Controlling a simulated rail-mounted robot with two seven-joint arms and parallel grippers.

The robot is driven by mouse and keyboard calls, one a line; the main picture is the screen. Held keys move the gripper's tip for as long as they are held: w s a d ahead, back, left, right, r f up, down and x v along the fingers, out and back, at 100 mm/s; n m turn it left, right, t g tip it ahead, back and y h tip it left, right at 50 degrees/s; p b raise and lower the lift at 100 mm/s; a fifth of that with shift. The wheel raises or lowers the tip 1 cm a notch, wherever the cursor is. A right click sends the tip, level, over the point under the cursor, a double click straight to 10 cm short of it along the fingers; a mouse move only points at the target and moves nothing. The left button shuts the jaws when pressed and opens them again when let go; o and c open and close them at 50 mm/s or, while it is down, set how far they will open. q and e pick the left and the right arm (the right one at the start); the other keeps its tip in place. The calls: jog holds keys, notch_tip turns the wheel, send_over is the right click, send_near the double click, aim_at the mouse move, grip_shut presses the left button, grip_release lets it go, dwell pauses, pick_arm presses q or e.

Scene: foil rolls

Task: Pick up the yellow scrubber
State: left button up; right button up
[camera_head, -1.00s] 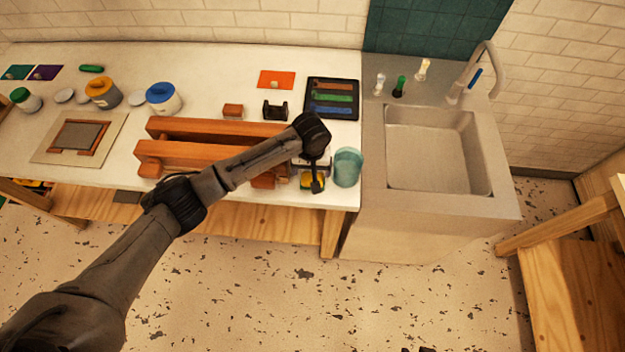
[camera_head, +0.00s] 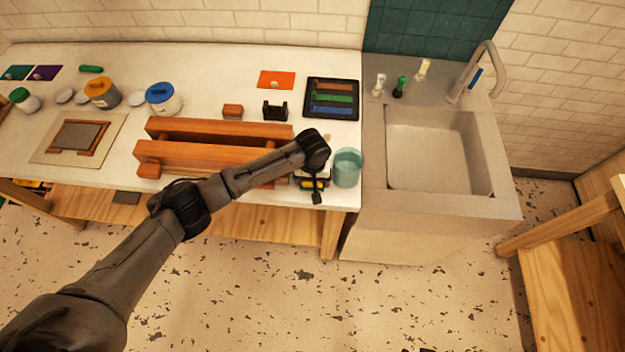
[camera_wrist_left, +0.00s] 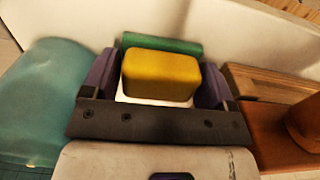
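The yellow scrubber (camera_wrist_left: 160,76), a rounded block with a white base, shows in the left wrist view between my left gripper's two purple-padded fingers (camera_wrist_left: 158,84). The fingers stand close on both sides of it; whether they touch it is hard to see. My left gripper (camera_head: 314,188) is at the front right of the table in the head view, beside the teal cup. There my arm hides most of the scrubber. My right gripper is not in view.
The teal cup (camera_head: 347,167) stands close to the gripper; it also shows in the wrist view (camera_wrist_left: 40,95). A green thing (camera_wrist_left: 162,45) lies behind the scrubber. Wooden rails (camera_head: 190,156) lie to the left. The sink (camera_head: 435,155) is to the right.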

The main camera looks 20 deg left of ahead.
pick_arm(q)
jog(key=c, duration=0.4)
jog(key=shift+o, duration=0.2)
notch_tip(320, 180, up, 18)
jog(key=p, duration=0.1)
dwell(0.4)
jog(key=shift+o, duration=1.4)
jog(key=shift+c, duration=1.1)
